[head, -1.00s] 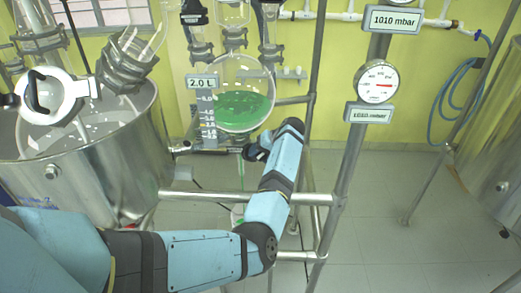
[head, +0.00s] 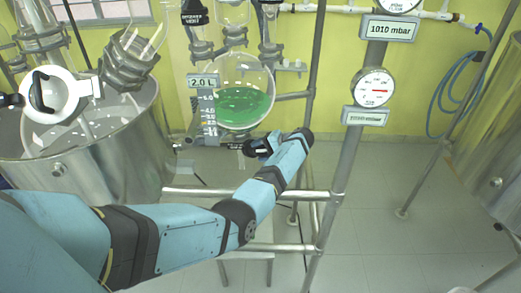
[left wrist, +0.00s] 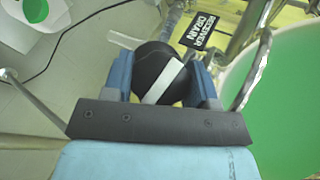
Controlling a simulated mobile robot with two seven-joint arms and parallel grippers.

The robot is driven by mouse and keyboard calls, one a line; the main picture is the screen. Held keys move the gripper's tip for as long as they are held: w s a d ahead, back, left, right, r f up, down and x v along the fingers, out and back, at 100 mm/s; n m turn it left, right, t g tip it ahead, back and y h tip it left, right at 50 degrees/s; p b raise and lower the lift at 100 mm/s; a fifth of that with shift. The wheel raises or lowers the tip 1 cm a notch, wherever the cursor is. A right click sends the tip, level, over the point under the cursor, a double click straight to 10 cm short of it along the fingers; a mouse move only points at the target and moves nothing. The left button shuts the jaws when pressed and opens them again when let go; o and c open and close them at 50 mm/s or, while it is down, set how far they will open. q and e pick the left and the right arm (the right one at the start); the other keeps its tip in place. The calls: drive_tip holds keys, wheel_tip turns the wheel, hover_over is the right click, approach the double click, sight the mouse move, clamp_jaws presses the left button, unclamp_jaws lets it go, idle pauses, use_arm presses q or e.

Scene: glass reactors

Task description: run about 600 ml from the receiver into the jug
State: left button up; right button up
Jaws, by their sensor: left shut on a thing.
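The receiver (head: 240,75) is a round glass flask with green liquid in its lower part. A 2.0 L plate (head: 203,81) and graduated scale stand beside it. My left gripper (head: 259,147) is at the drain below the flask. In the left wrist view, my left gripper (left wrist: 163,78) is shut on the black drain knob (left wrist: 150,65), which has a white stripe. The receiver drain label (left wrist: 199,31) is just beyond it. A white round vessel with green inside (left wrist: 33,10), likely the jug, shows at the top left. My right gripper is out of view.
A large steel vessel (head: 95,165) stands on the left, another (head: 497,150) at the right edge. Steel frame rails (head: 250,195) cross near my forearm. A post with gauges (head: 374,88) stands right of the receiver. Floor (head: 370,240) is open right of the post.

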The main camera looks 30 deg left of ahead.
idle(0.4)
use_arm(q)
drive_tip(key=o, duration=0.9)
drive_tip(key=b+v, duration=0.3)
drive_tip(key=v, duration=1.1)
drive_tip(key=shift+f, duration=0.15)
